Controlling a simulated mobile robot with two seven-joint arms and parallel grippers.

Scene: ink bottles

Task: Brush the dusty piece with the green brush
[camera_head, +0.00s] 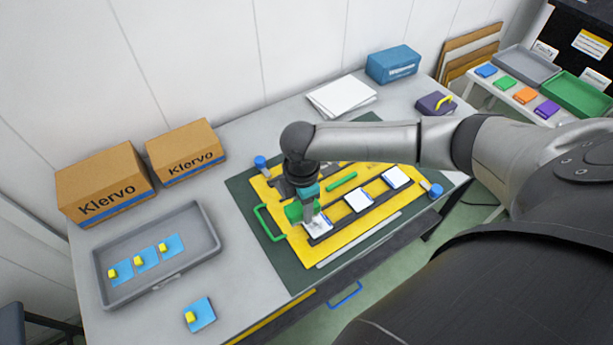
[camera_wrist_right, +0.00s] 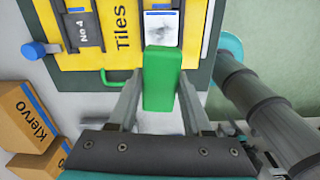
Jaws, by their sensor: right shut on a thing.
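My right gripper (camera_head: 308,207) is shut on the green brush (camera_head: 294,212), over the front left part of a yellow board (camera_head: 279,246). In the right wrist view the green brush (camera_wrist_right: 162,80) stands between the two fingers. The dusty piece (camera_head: 318,228) is a white tile with a grey smudge, at the left end of a row of three tiles. It also shows in the right wrist view (camera_wrist_right: 161,30), just beyond the brush. I cannot tell whether the brush touches it. My left gripper is not in view.
Two clean-looking white tiles (camera_head: 358,200) (camera_head: 396,177) lie in the same row. The board has a green handle (camera_head: 265,222) and blue-topped posts (camera_head: 261,162). A grey tray (camera_head: 212,226) with blue and yellow pieces is at left, near cardboard boxes (camera_head: 105,183).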

